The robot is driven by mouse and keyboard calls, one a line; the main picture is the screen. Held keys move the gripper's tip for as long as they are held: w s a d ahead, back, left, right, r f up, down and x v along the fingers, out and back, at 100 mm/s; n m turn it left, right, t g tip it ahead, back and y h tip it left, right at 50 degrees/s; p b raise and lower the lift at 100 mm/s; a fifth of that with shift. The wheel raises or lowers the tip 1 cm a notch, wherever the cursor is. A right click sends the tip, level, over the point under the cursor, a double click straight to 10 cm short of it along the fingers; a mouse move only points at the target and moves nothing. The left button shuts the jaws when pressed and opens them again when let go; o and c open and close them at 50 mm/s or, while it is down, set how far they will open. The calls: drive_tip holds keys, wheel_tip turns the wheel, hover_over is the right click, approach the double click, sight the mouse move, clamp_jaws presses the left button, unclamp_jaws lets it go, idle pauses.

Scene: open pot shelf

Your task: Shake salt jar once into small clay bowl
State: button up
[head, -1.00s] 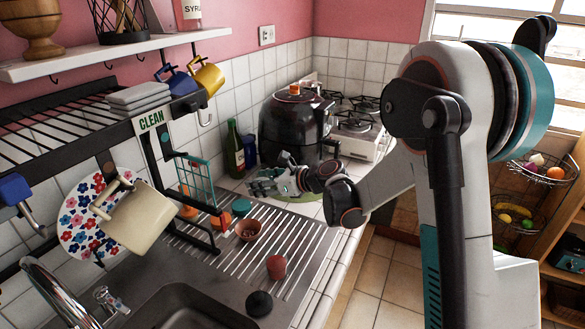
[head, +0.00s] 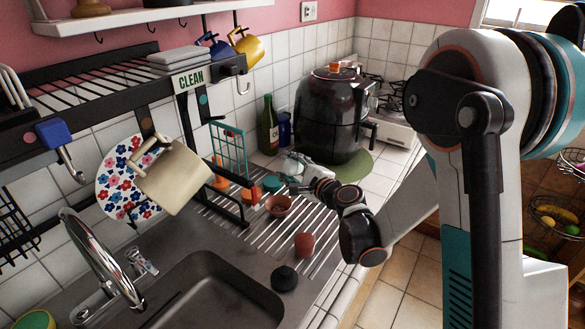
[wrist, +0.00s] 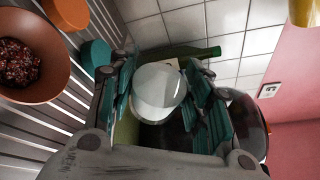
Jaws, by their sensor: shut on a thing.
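The small clay bowl (head: 279,206) stands on the ribbed steel drainer. In the wrist view the bowl (wrist: 33,58) is at the left edge, with reddish-brown bits inside. My gripper (head: 292,178) is above the drainer's far end, just beyond the bowl. Its teal fingers are shut on a pale, whitish round jar, which I take for the salt jar (wrist: 159,88). The jar's round end faces the wrist camera. The jar's lower part is hidden, and its tilt is hard to tell. The bowl lies apart from the jar, to one side.
A teal lid (head: 271,183), a clay cup (head: 304,244) and a black knob-like thing (head: 284,278) stand near the bowl. A dark cooker (head: 333,115) and green bottle (head: 268,125) are behind my gripper. A rack with a hanging cream pot (head: 172,178) is left.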

drive_tip(key=shift+s+a+f+n+t, duration=0.1)
drive_tip(key=shift+f+n+t, duration=0.2)
drive_tip(key=shift+n, duration=0.1)
drive_tip(key=f+n+b, duration=0.1)
drive_tip(key=n+b, duration=0.1)
drive_tip(key=b, duration=0.1)
drive_tip(key=f+n+t+b, duration=0.1)
drive_tip(key=n+b, duration=0.1)
drive_tip(key=b, duration=0.1)
drive_tip(key=shift+s+a+t+y+b, duration=0.15)
drive_tip(key=shift+s+t+y+b, duration=0.05)
drive_tip(key=shift+t+y+b, duration=0.1)
drive_tip(key=shift+r+n, duration=0.25)
drive_tip(key=shift+n, duration=0.15)
drive_tip(key=shift+s+a+r+n+t+y, duration=0.2)
drive_tip(key=shift+r+n+y, duration=0.1)
drive_tip(key=shift+n, duration=0.3)
drive_tip(key=shift+s+a+r+n+t+y, duration=0.15)
drive_tip(key=shift+r+n+y, duration=0.1)
drive_tip(key=shift+n, duration=0.35)
drive_tip(key=shift+d, duration=0.1)
drive_tip(key=shift+p, duration=0.35)
